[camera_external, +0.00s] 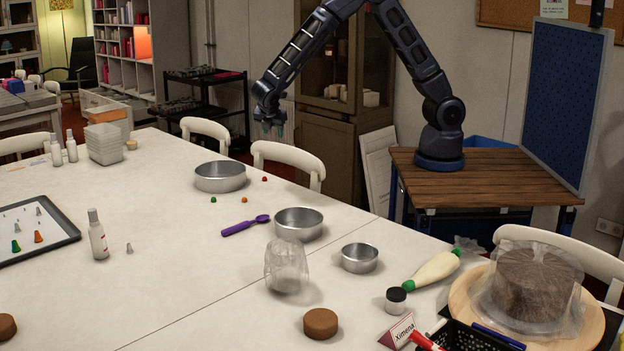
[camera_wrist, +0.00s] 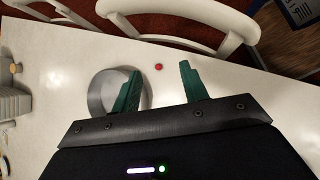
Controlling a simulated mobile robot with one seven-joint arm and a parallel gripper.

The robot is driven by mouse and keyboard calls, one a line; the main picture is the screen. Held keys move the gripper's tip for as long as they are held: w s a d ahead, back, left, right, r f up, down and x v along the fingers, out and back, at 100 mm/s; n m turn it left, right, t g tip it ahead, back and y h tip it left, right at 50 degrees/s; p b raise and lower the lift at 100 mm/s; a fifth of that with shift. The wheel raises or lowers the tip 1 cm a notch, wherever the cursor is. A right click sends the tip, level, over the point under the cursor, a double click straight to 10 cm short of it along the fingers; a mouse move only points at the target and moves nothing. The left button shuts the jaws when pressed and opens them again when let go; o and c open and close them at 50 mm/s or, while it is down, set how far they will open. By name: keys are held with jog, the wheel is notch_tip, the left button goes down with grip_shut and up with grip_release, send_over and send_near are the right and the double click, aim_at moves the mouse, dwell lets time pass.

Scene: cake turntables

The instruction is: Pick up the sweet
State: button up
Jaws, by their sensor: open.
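Small round sweets lie on the white table (camera_external: 160,235): a red sweet (camera_external: 264,179), a green sweet (camera_external: 213,199) and an orange sweet (camera_external: 244,199). My gripper (camera_external: 273,128) is open and empty, well above the table's back edge. In the wrist view the red sweet (camera_wrist: 159,67) shows between the green fingertips of my gripper (camera_wrist: 160,70), beyond them and not touched. The green and orange sweets do not show in the wrist view.
A large round tin (camera_external: 220,177) stands left of the red sweet; it also shows behind the left finger in the wrist view (camera_wrist: 101,94). White chairs (camera_external: 288,160) line the back edge.

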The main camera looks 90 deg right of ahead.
aim_at(264, 177)
jog(key=w+a+f+n+h, duration=0.2)
jog(key=w+f+n, duration=0.25)
jog(key=f, duration=0.75)
jog(key=shift+m, duration=0.45)
jog(key=shift+w+a+f+x, duration=0.1)
jog(key=shift+x, duration=1.7)
jog(key=shift+w+a+f+x, duration=0.1)
jog(key=shift+f+x, duration=0.05)
jog(key=shift+x, duration=1.65)
jog(key=shift+w+a+f+x, duration=0.1)
jog(key=shift+x, duration=1.75)
jog(key=shift+s+a, duration=0.1)
grip_shut()
